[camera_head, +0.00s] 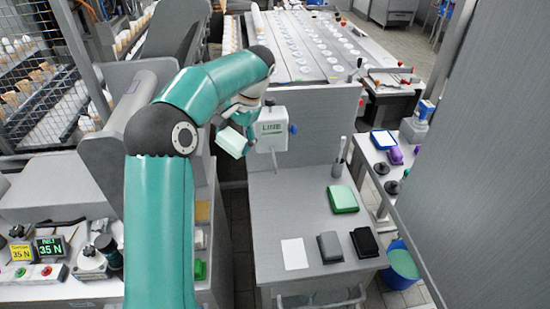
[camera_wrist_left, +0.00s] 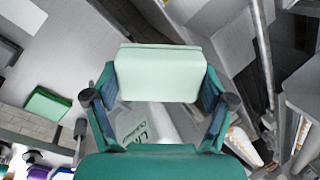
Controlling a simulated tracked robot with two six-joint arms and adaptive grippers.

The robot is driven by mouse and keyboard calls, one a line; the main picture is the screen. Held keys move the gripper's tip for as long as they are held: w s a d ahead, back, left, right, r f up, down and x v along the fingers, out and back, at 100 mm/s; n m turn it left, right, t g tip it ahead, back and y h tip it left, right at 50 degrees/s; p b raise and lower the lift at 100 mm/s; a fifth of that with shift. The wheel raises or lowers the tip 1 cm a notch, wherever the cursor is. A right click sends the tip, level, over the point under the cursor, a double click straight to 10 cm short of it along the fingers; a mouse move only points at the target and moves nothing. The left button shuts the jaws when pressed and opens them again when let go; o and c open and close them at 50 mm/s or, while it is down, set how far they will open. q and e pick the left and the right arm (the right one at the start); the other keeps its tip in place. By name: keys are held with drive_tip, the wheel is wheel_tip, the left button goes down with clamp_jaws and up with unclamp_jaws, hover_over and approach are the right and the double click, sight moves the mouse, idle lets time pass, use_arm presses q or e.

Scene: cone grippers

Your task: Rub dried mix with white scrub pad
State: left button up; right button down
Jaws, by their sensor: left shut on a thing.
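A white scrub pad (camera_head: 231,142), slightly greenish, is held in the air by my left gripper (camera_head: 226,122), to the left of the white box marked LINE. In the left wrist view the pad (camera_wrist_left: 158,75) lies across between the two fingers of the left gripper (camera_wrist_left: 158,90), which are shut on its sides. The pad is clear of the grey table (camera_head: 265,215). I cannot make out the dried mix in either view. My right gripper is not in view.
A green pad (camera_head: 342,199), a grey pad (camera_head: 330,246) and a black pad (camera_head: 364,243) lie on the table beside a blank white rectangle (camera_head: 295,253). The LINE box (camera_head: 270,130) and a grey holder (camera_head: 338,167) stand behind.

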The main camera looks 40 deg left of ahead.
use_arm(q)
drive_tip(key=s+a+f+n+g+b, duration=0.1)
drive_tip(key=s+a+f, duration=0.2)
drive_tip(key=s+a, duration=0.3)
drive_tip(key=s+a+f+n+g+b, duration=0.1)
drive_tip(key=s+a+f, duration=0.3)
drive_tip(key=a, duration=0.5)
drive_tip(key=shift+s+a+f+n+g+y, duration=0.35)
drive_tip(key=shift+s+n, duration=0.45)
drive_tip(key=shift+s, duration=0.35)
drive_tip(key=shift+b+x, duration=0.65)
drive_tip(key=shift+x, duration=0.3)
